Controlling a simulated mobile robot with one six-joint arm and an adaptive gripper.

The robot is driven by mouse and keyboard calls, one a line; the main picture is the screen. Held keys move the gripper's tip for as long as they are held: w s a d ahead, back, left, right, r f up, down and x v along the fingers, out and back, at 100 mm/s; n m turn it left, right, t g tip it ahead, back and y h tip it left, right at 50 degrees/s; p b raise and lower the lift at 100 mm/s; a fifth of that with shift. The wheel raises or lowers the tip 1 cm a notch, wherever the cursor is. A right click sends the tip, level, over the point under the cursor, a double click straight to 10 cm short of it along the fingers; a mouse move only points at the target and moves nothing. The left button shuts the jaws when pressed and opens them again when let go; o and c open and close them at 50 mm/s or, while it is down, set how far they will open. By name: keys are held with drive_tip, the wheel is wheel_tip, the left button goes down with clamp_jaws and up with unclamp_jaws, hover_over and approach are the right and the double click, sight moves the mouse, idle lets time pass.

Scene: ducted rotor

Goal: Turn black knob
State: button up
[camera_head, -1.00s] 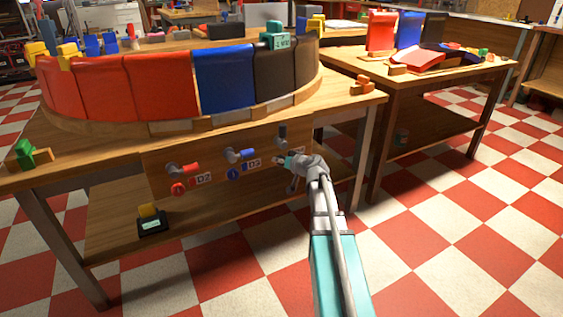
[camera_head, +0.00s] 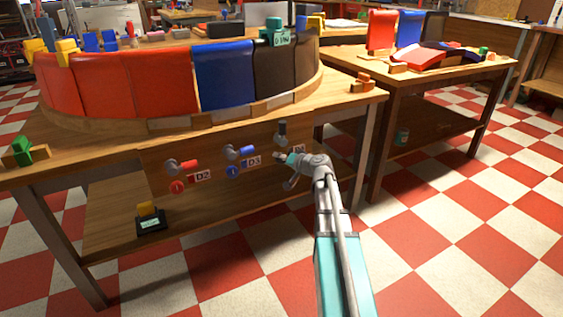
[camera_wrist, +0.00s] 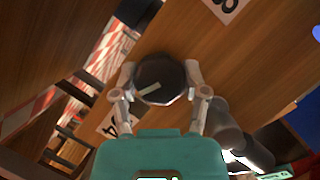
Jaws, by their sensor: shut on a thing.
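In the wrist view the round black knob (camera_wrist: 158,80), with a pale line across its face, sits between the two fingers of my gripper (camera_wrist: 161,84). A finger touches it on each side, and my gripper is shut on it. In the head view my gripper (camera_head: 280,157) is at the right end of the wooden front panel (camera_head: 215,200), below a dark upright lever (camera_head: 282,130). The black knob is hidden there behind my gripper.
Left of my gripper, the panel carries a blue lever (camera_head: 240,152) and blue knob (camera_head: 233,172), labelled D3, and a red lever (camera_head: 184,167) and red knob (camera_head: 178,187), labelled D2. A curved ring of red, blue and black pieces stands on the table (camera_head: 70,165). Checkered floor is free at right.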

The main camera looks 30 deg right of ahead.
drive_tip(key=shift+m+t+y+b, duration=0.4)
drive_tip(key=shift+m+y+b, duration=0.25)
drive_tip(key=shift+m, duration=0.55)
drive_tip(key=o, duration=1.2)
drive_tip(key=shift+c, duration=0.2)
